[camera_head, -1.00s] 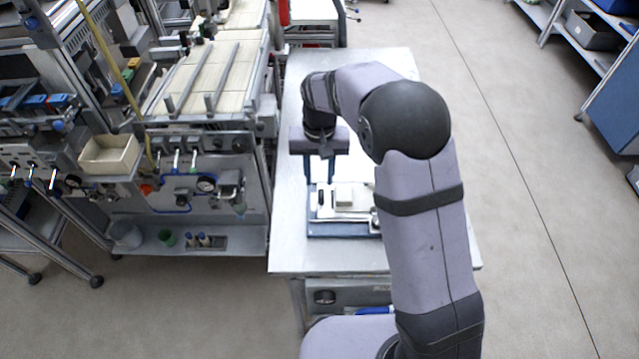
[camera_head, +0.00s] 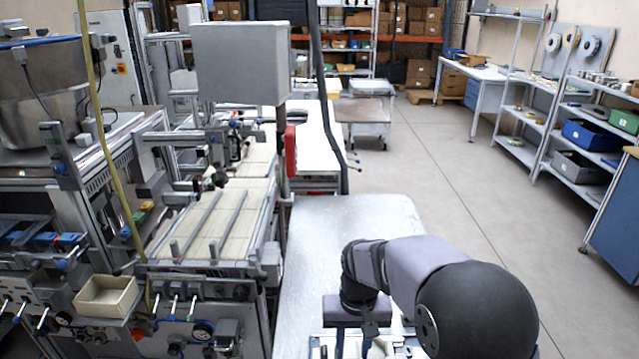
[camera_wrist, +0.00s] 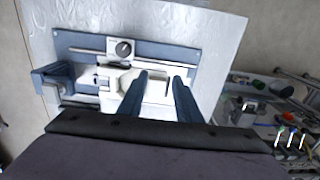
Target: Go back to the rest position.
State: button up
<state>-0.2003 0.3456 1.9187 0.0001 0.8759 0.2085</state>
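My gripper (camera_wrist: 162,82) shows in the wrist view with its two blue fingers apart and a clear gap between them. It holds nothing that I can see. The fingers point over a blue-and-white fixture (camera_wrist: 85,52) with a round dark knob, which lies on the light metal tabletop (camera_wrist: 215,22). The height of the fingertips above the fixture is hard to judge. In the head view my wrist hangs over the tabletop (camera_head: 315,240) near the bottom edge. The fingers and most of the fixture are cut off or hidden there.
A conveyor workstation (camera_head: 225,215) stands left of the table, with a beige bin (camera_head: 108,296) on its front. A grey box on a post (camera_head: 240,62) rises behind. Shelves with a blue bin (camera_head: 590,135) stand at the right. The floor (camera_head: 450,190) between is clear.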

jog(key=s+d, duration=0.4)
jog(key=s, duration=0.4)
jog(key=s+d, duration=0.3)
jog(key=s, duration=0.5)
jog(key=shift+s+d+f, duration=0.15)
jog(key=shift+d+f, duration=0.2)
jog(key=shift+d, duration=0.05)
